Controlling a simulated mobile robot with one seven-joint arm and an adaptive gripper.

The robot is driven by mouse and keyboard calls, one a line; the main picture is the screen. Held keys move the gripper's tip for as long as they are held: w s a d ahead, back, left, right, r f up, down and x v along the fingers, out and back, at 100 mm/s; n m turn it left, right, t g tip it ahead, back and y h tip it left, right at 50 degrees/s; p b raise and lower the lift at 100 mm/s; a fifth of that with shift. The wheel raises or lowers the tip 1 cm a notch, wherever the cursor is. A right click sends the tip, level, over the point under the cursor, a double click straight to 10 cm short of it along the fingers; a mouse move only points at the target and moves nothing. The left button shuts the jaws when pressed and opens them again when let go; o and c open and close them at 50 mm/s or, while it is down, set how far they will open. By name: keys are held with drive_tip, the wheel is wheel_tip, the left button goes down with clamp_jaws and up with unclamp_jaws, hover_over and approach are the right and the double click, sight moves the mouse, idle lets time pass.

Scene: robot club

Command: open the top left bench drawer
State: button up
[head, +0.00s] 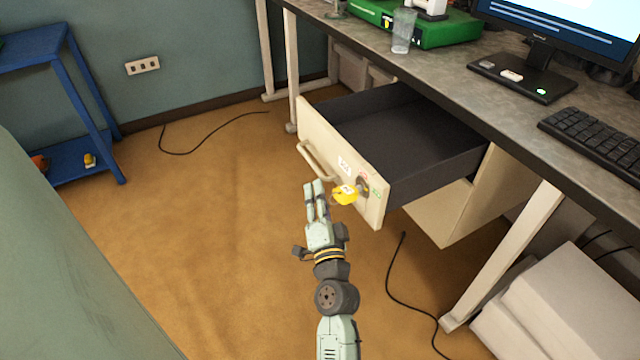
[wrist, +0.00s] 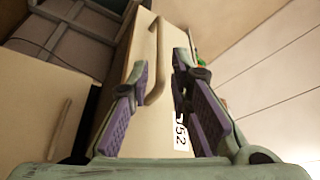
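The top bench drawer stands pulled far out from under the bench. Its cream front (head: 375,200) faces left, and its dark inside (head: 400,130) looks empty. Its bar handle (head: 316,163) is on the front, and the handle also shows in the wrist view (wrist: 156,62). My gripper (head: 316,184) is just in front of the drawer front, by the handle's near end. In the wrist view its purple-padded fingers (wrist: 160,75) are spread apart, with the handle between and beyond the tips. I cannot tell whether a finger touches the handle.
A yellow tag (head: 346,195) is at the drawer front, beside a dark round part. A cream cabinet part (head: 450,213) is below the drawer. A bench leg (head: 505,255) and white boxes (head: 560,310) stand to the right. A black cable (head: 400,290) lies nearby.

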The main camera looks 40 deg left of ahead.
drive_tip(key=shift+v, duration=1.45)
